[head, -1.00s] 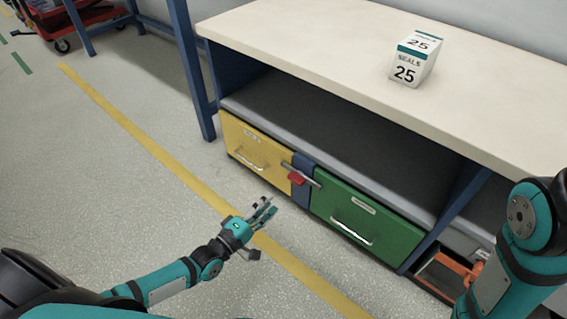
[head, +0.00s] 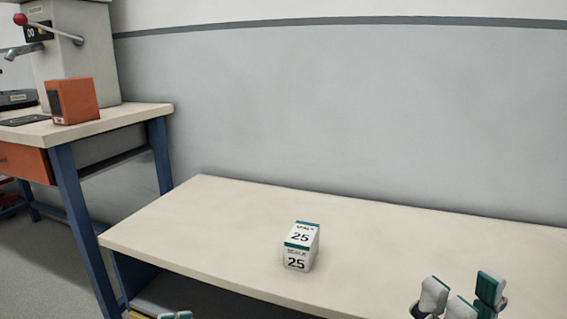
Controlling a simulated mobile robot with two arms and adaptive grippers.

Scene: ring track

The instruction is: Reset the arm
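My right gripper (head: 461,297) shows at the bottom right of the head view, in front of the workbench top. Its teal and pale fingers point up and are spread apart, with nothing seen between them. The rest of the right arm is out of view. Only small teal and pale fingertips of my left gripper (head: 175,315) show at the bottom edge, left of the middle, so its state is unclear.
A white and teal box marked 25 (head: 301,246) stands on the long cream workbench (head: 210,215). Much of the bench top is bare. At left, a second bench (head: 120,118) carries a grey machine (head: 80,60) and an orange box (head: 72,100).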

